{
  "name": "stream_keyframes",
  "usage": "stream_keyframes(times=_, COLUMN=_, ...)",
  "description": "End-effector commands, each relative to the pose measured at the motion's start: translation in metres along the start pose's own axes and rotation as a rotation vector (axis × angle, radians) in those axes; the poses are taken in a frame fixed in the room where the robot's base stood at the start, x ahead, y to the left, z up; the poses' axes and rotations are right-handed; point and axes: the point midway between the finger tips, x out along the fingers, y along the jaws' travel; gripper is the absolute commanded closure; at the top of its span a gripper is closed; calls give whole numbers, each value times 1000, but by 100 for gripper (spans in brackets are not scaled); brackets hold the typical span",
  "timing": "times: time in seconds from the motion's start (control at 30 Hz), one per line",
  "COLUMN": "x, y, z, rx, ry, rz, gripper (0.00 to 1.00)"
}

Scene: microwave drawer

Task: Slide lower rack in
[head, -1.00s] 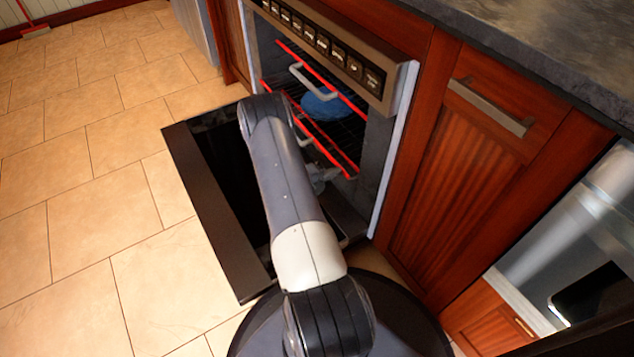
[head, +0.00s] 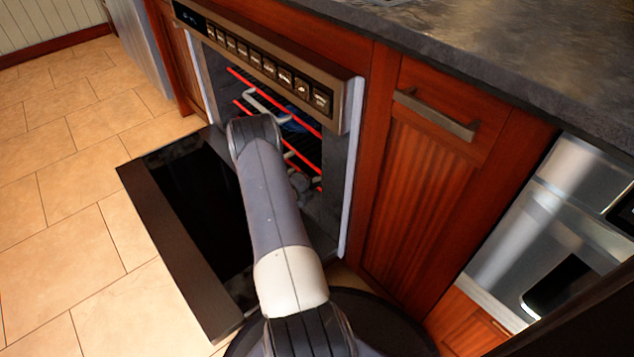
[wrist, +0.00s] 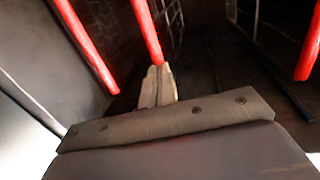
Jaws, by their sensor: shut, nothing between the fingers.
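The open oven (head: 342,190) holds two racks with red front bars. The upper rack (head: 262,90) crosses the opening near the top. The lower rack (head: 304,160) is below it, partly hidden by my arm. Each has a pale handle. My gripper (wrist: 157,85) shows in the wrist view with its fingers together, inside or at the oven opening. Red bars show to the left (wrist: 85,45), beyond the fingertips (wrist: 147,30) and at the right edge (wrist: 310,45). I cannot tell whether the fingertips touch a bar. My arm hides the fingers in the head view.
The oven door (head: 165,240) is folded down flat in front of the opening. A blue item (head: 294,123) is partly visible inside. Wooden cabinets (head: 430,190) and a counter (head: 480,60) stand to the right. Tiled floor (head: 60,200) is clear at left.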

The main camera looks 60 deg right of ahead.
Motion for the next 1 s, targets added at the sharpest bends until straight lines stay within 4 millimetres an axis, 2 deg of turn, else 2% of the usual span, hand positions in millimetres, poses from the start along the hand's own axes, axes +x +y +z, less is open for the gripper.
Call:
stream_keyframes(times=0.03, x=6, y=-4, z=2, rx=9, ry=0, rz=-6, gripper=100)
stream_keyframes(times=0.13, x=5, y=-4, z=2, rx=9, ry=-1, rz=-7, gripper=100)
stream_keyframes(times=0.27, x=-3, y=-5, z=2, rx=8, ry=-2, rz=-6, gripper=100)
stream_keyframes(times=0.37, x=-19, y=-6, z=1, rx=5, ry=-4, rz=-5, gripper=100)
stream_keyframes(times=0.7, x=-100, y=-4, z=-2, rx=0, ry=-5, rz=-3, gripper=100)
stream_keyframes(times=0.83, x=-122, y=-3, z=-3, rx=0, ry=-4, rz=-3, gripper=100)
stream_keyframes(times=1.0, x=-139, y=-1, z=-3, rx=1, ry=-1, rz=-2, gripper=100)
